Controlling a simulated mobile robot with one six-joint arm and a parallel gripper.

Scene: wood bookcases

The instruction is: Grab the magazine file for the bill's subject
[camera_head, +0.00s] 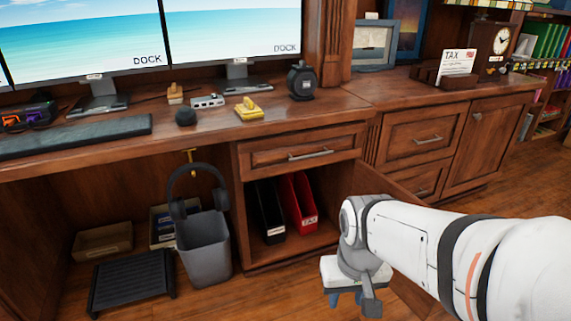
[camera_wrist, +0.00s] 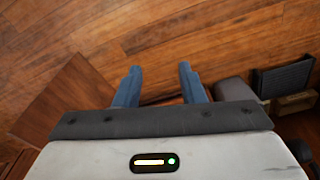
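The bill (camera_head: 458,62), marked TAX, stands upright in a dark holder on the right-hand cabinet top. A red magazine file (camera_head: 298,202) with a label reading TAX stands in the open desk compartment. A black magazine file (camera_head: 266,210) stands upright to its left; its label is too small to read. My gripper (camera_head: 346,298) is in front of and below the compartment, to the right of the files and apart from them. In the wrist view its two blue fingers (camera_wrist: 160,72) are spread with nothing between them. The files cannot be made out there.
The compartment's door (camera_head: 372,185) is swung open on the right, partly behind my arm. A grey waste bin (camera_head: 204,248) with headphones hanging above stands left of the compartment, beside a black footrest (camera_head: 130,280). Wood floor (camera_wrist: 150,25) is clear ahead of the fingers.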

